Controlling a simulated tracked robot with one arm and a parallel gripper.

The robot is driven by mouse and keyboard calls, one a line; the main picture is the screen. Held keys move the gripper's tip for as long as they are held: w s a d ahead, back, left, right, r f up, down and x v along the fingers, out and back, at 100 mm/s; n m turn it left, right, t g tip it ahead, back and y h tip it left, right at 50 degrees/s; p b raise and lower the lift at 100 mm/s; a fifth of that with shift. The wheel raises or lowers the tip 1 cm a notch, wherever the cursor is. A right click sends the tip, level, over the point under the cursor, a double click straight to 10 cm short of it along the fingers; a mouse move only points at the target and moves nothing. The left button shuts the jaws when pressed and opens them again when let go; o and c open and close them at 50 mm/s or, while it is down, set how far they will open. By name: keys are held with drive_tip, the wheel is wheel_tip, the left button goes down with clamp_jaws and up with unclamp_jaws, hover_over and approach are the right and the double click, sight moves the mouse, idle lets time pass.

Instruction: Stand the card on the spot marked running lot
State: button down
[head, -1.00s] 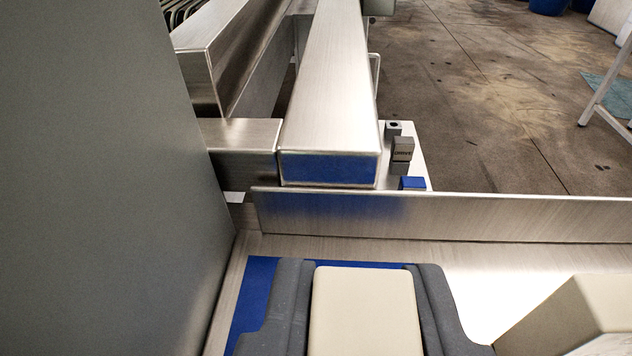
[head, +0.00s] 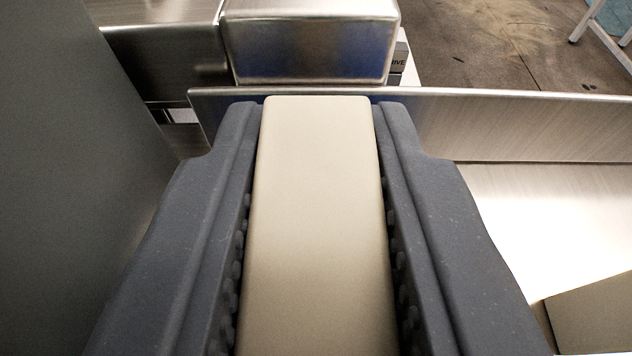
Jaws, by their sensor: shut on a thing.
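My gripper (head: 318,108) is shut on a long beige block (head: 315,220), with one dark grey finger along each side of it. I take this block to be the card, but no print shows on the face turned to me. The block lies over a steel surface (head: 545,220), in front of a low steel lip; whether it touches the surface cannot be told. No spot marked running lot can be read in view, and the area under the gripper is hidden.
A second beige block (head: 600,315) is at the lower right. The steel lip (head: 540,125) crosses behind the gripper, with a steel beam end (head: 310,45) just beyond. A grey wall (head: 70,200) stands close on the left.

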drive_tip(key=shift+f, duration=0.15)
drive_tip(key=c, duration=1.3)
unclamp_jaws()
drive_tip(key=shift+o, duration=0.2)
drive_tip(key=shift+r, duration=0.2)
drive_tip(key=shift+s+r, duration=0.15)
drive_tip(key=shift+s, duration=0.25)
drive_tip(key=v, duration=1.1)
